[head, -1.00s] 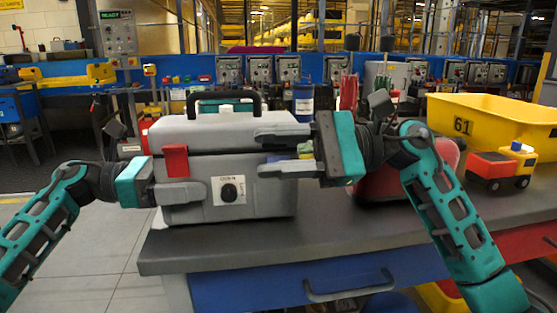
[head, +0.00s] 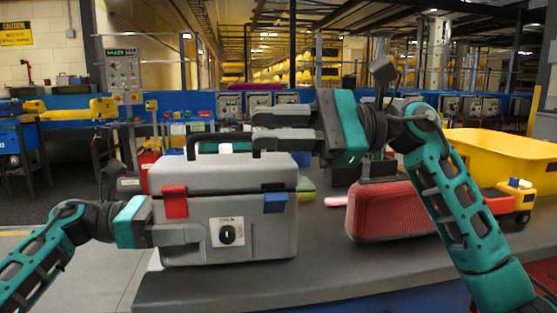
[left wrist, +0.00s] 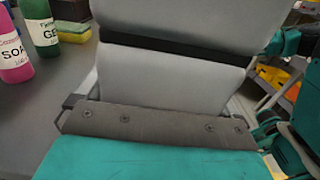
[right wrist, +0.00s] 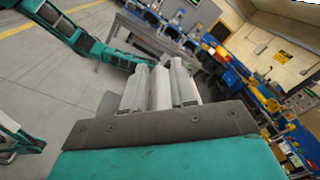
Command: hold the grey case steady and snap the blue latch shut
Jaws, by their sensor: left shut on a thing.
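The grey case (head: 270,238) stands upright on the dark table with its lid down. A red latch (head: 173,202) is on its front left. The blue latch (head: 275,202) is on its front right, hanging down over the lid seam; I cannot tell whether it is fully seated. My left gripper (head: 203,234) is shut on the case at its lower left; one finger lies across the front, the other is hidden. The case's side fills the left wrist view (left wrist: 175,80). My right gripper (head: 256,130) is beside the black handle's top, above the blue latch, fingers slightly apart.
A red rounded case (head: 385,212) stands to the right on the table (head: 330,262).

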